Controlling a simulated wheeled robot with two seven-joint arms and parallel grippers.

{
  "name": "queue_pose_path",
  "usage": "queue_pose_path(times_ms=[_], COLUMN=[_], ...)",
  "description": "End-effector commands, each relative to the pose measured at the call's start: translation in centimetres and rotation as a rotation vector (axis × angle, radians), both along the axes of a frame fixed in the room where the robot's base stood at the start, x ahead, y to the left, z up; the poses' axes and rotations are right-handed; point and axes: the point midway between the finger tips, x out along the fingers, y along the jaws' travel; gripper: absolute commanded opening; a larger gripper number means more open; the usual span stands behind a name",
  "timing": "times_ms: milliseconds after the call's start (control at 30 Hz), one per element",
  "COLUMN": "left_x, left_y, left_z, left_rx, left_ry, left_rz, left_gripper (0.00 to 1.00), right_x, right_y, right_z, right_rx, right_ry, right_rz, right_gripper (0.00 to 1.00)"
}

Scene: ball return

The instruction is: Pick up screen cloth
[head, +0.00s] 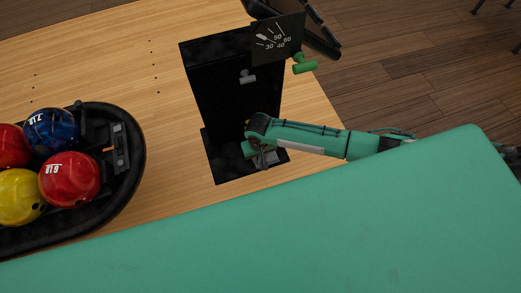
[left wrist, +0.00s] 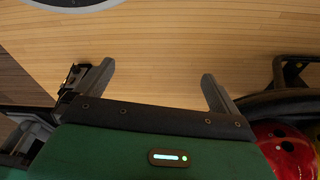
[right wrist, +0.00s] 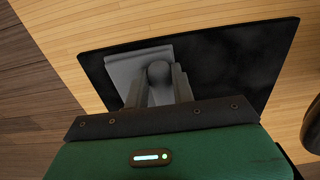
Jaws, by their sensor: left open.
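The screen cloth (right wrist: 124,70) is a light grey flat piece with a rounded grey raised part in its middle. It lies on the black base plate (right wrist: 235,60) of the stand. In the head view the cloth (head: 270,158) is partly hidden by my right gripper (head: 262,160), which points down at it. In the right wrist view the fingers of my right gripper (right wrist: 160,82) are close together, one on each side of the raised part, and look shut on it. In the left wrist view my left gripper (left wrist: 157,70) is open and empty above the wood surface.
A black ball return (head: 130,185) with several coloured balls is at left. Wood floor between is clear.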

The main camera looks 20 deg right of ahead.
Motion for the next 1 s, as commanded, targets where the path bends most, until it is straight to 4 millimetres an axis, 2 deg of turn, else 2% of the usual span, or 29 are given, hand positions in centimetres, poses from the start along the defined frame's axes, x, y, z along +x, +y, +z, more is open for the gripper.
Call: queue_pose_path(times_ms=[267,467,600,800,1000], left_x=[0.0,-0.1,-0.3,-0.4,-0.7], left_y=[0.0,0.0,0.0,0.2,0.3], left_z=[0.0,0.0,-0.5,-3.2,-4.3], left_rx=[0.0,0.0,0.002,0.007,0.009], left_ry=[0.0,0.002,0.009,0.015,0.017], left_rz=[0.0,0.0,0.0,-0.006,-0.005], left_gripper=[1.0,1.0,1.0,1.0,1.0], right_x=[0.0,-0.5,-0.4,-0.4,-4.6], right_y=[0.0,0.0,0.0,0.0,-0.2], right_z=[0.1,1.0,3.2,7.3,7.0], right_rx=[0.0,0.001,0.002,0.002,0.001], right_ry=[0.0,0.001,-0.001,-0.002,0.004], right_rz=[0.0,0.0,0.001,0.0,0.002], right_gripper=[0.03,0.03,0.03,0.03,0.03])
